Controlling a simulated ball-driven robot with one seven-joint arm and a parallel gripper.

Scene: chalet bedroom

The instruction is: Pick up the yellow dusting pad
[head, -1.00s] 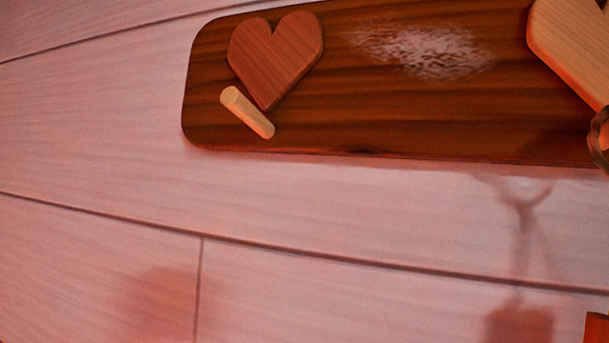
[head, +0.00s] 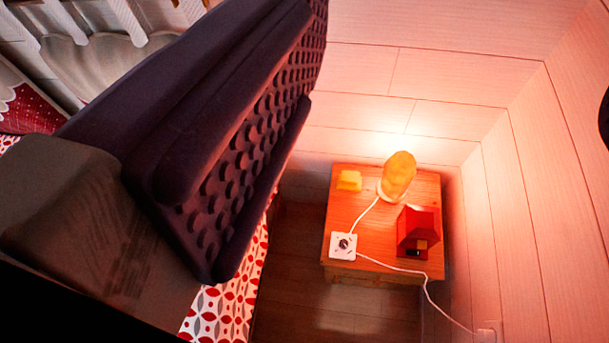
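The yellow dusting pad (head: 349,181) appears as a small yellow block at the back left of a wooden nightstand (head: 378,205). It lies left of a glowing lamp, with a small gap between them. One dark, bumpy finger of my gripper fills the left of the view, and a black piece at the right edge looks like the other finger. My gripper (head: 455,115) looks open, with nothing seen between the fingers. The nightstand and pad are well beyond it, apart from the fingers.
The lamp (head: 399,172), a red house-shaped box (head: 417,232) and a white dial box (head: 343,245) stand on the nightstand. A white cord runs to a wall outlet (head: 489,331). Wood walls close in behind and right. A red-patterned bed (head: 228,312) is at left.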

